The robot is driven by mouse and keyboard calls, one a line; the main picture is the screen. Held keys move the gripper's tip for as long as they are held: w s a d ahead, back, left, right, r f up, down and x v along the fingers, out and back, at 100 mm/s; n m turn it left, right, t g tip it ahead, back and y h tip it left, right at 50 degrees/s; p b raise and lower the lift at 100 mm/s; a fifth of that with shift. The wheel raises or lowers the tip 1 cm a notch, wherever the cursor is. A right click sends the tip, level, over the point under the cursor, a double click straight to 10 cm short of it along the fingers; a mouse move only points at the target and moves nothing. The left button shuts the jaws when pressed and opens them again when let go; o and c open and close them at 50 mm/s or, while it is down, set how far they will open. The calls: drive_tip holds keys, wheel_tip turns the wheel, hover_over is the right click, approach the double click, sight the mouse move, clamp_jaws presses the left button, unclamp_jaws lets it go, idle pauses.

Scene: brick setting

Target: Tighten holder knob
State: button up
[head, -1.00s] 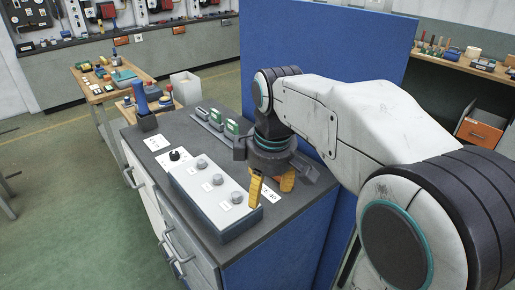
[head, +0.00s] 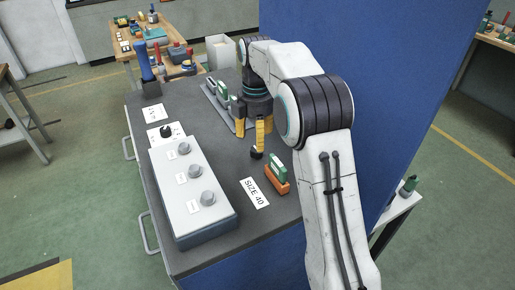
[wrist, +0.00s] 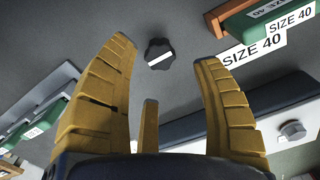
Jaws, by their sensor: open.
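A small black knob (head: 257,154) stands on the dark bench top, just under my gripper's fingertips. In the wrist view the black knob (wrist: 159,55) has a white line across its top and lies beyond the fingertips, between the outer two. My gripper (head: 250,138) has yellow fingers, points down, and is open and empty; in the wrist view its fingers (wrist: 168,80) are spread apart. A green holder on an orange-brown base (head: 277,182) stands to the right of the knob, beside a white SIZE 40 label (head: 255,193). I cannot tell whether the knob touches a finger.
A white-topped box (head: 187,235) with grey knobs takes up the bench's front left. A black dial on a white plate (head: 174,140) lies behind it. Several green pieces (head: 221,92) stand in a grey rack at the back. A blue panel (head: 390,70) rises along the right.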

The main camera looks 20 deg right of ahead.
sight(256, 150)
drive_tip(key=shift+f, duration=2.55)
drive_tip(key=shift+c, duration=0.3)
drive_tip(key=c, duration=1.1)
drive_tip(key=shift+m, duration=0.3)
drive_tip(key=shift+c, duration=0.2)
drive_tip(key=m+p, duration=0.1)
drive_tip(key=m, duration=0.4)
drive_tip(key=shift+s+p, duration=0.1)
drive_tip(key=shift+p, duration=0.2)
drive_tip(key=m+p, duration=0.1)
drive_tip(key=m, duration=0.4)
drive_tip(key=shift+m, duration=0.4)
drive_tip(key=m, duration=0.6)
drive_tip(key=shift+p, duration=0.3)
drive_tip(key=m, duration=0.5)
drive_tip(key=shift+f+m, duration=0.1)
drive_tip(key=shift+m, duration=0.2)
